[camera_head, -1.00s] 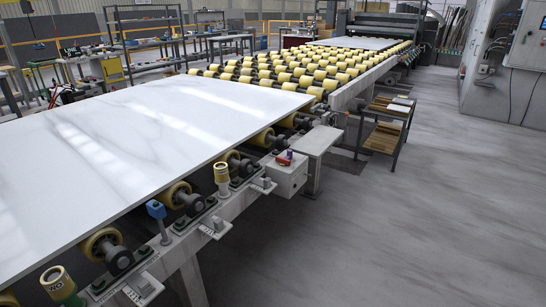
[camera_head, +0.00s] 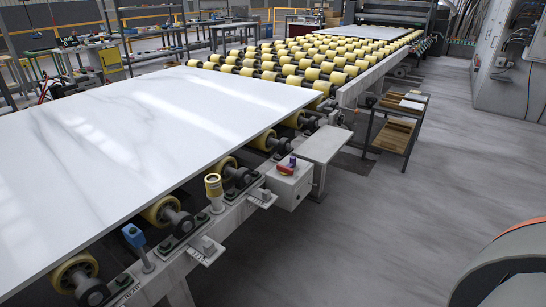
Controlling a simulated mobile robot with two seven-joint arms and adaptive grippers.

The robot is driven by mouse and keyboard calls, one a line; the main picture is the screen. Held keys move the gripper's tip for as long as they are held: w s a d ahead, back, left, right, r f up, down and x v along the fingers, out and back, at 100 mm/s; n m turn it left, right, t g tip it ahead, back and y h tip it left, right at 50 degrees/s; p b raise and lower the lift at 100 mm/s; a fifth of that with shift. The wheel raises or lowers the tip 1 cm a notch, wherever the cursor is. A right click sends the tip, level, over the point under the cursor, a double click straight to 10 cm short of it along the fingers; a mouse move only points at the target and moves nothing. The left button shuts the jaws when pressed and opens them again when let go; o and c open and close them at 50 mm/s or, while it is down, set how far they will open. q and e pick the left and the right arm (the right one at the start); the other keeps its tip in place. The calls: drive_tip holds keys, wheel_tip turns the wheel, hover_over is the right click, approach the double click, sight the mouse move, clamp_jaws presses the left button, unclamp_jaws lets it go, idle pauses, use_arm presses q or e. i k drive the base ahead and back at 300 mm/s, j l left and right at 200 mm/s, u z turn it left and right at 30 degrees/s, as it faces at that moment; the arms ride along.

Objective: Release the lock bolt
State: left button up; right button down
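No part in view can be told for certain as the lock bolt. Along the near rail of the roller table (camera_head: 176,258) stands a blue-headed post (camera_head: 133,237), upright on a thin grey stem. Further along the rail is an upright yellow-banded cylinder (camera_head: 213,188). Small grey blocks sit on brackets (camera_head: 207,247) and (camera_head: 263,197) beside the rail. A pale box (camera_head: 290,182) on the rail carries a small red and blue item (camera_head: 288,165). Neither gripper shows. A rounded grey and orange shape at the lower right is probably part of my arm.
A large white stone slab (camera_head: 150,135) lies on the rollers. A pale side shelf (camera_head: 323,146) juts out past the box. A cart with wooden shelves (camera_head: 396,133) stands beyond it. The grey floor on the right is open, with a grey cabinet (camera_head: 510,65) at the back.

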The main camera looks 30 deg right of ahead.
sight(292, 164)
drive_tip(key=i+l, duration=0.25)
drive_tip(key=i+l+u, duration=0.1)
drive_tip(key=l, duration=0.3)
drive_tip(key=i+l, duration=0.3)
drive_tip(key=l+u, duration=0.05)
